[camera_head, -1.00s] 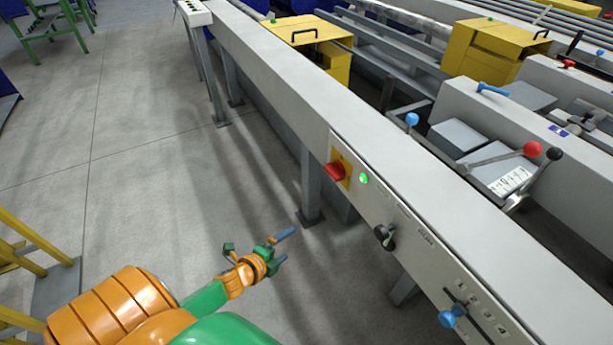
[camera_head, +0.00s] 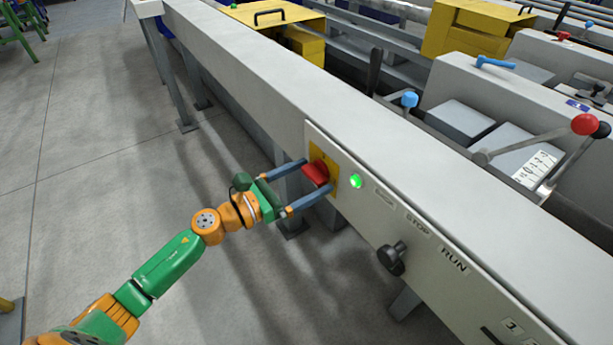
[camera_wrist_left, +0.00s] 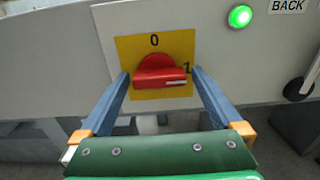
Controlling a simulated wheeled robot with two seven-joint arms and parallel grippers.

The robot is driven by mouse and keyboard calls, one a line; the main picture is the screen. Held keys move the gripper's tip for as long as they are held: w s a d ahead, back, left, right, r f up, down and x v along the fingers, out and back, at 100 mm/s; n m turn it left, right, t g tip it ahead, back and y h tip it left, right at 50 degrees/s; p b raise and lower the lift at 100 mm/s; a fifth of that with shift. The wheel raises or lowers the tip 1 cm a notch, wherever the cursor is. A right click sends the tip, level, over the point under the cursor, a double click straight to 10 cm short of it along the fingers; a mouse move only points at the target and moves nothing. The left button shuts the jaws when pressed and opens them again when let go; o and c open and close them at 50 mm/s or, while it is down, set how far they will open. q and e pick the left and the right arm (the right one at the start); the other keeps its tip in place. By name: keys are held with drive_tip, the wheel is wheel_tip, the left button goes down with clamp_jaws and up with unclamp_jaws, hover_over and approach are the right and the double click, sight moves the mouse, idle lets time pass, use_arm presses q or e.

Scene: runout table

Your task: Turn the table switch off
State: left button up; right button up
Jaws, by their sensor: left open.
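The table switch (camera_head: 316,172) is a red rotary knob on a yellow plate (camera_head: 325,160) on the side panel of the runout table (camera_head: 350,120). In the left wrist view the knob (camera_wrist_left: 160,71) has its white mark towards the "1" at the right; a "0" is printed at the top of the plate. My left gripper (camera_head: 318,174) is open, its two blue fingers one on either side of the knob. In the left wrist view the fingers (camera_wrist_left: 162,80) reach to the plate's sides; I cannot tell whether they touch the knob. My right gripper is out of view.
A green lamp (camera_head: 356,181) glows beside the switch. A black selector knob (camera_head: 391,257) sits lower on the panel, by STOP and RUN labels. Levers with red (camera_head: 584,124) and blue (camera_head: 410,99) balls stand behind the table.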

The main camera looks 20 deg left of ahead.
use_arm(q)
drive_tip(key=c, duration=1.2)
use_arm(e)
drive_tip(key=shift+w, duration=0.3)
